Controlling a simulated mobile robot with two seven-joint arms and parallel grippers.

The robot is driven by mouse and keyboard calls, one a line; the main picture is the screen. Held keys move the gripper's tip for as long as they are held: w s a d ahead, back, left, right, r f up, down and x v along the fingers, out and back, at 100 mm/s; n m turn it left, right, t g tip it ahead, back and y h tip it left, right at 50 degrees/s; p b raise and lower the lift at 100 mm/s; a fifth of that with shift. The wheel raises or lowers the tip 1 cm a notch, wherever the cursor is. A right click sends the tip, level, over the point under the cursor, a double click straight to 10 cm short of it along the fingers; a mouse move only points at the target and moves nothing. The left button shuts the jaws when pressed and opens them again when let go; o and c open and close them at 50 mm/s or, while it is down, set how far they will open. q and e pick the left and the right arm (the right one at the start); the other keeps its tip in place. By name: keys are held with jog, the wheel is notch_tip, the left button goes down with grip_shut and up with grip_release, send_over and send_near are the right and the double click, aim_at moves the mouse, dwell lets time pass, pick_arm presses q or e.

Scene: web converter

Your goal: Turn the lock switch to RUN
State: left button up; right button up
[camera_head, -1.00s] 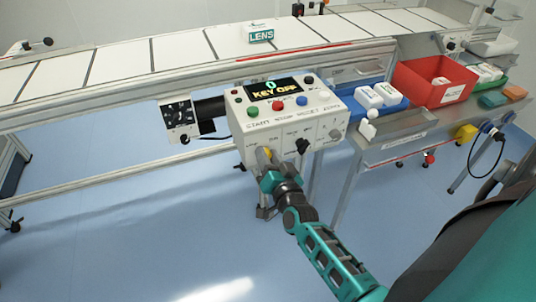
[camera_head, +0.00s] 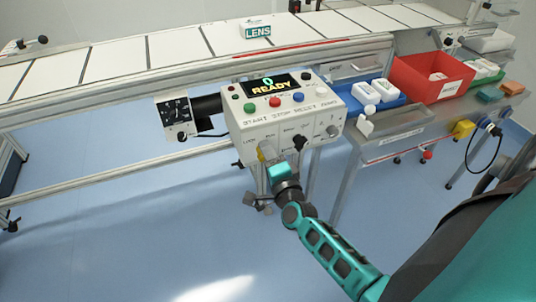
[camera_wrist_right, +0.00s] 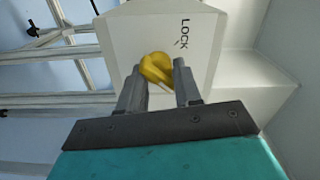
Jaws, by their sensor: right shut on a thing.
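The white control box (camera_head: 285,122) hangs at the front of the conveyor. The yellow lock switch (camera_head: 266,153) is at the lower left of the box front. In the right wrist view the yellow switch (camera_wrist_right: 157,68) sits between the fingers below the word LOCK. My right gripper (camera_head: 272,160) is shut on the switch; its fingers also show in the right wrist view (camera_wrist_right: 160,80). The gripper partly hides the switch in the head view. My left gripper is not in view.
A black knob (camera_head: 299,142) sits just right of the switch. Coloured buttons, including a red one (camera_head: 275,102), line the box top. A blue tray (camera_head: 372,103) and red bin (camera_head: 430,78) stand to the right. Open floor lies below.

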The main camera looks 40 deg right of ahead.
jog(key=shift+o, duration=0.2)
jog(key=shift+a+f+m, duration=0.25)
jog(key=shift+f+m, duration=0.1)
jog(key=shift+m, duration=0.45)
jog(key=shift+a, duration=0.1)
jog(key=o, duration=0.8)
jog(key=shift+o, duration=0.9)
jog(key=shift+r, duration=0.15)
jog(key=v, duration=1.2)
jog(key=shift+s, duration=0.45)
jog(key=shift+p, duration=0.3)
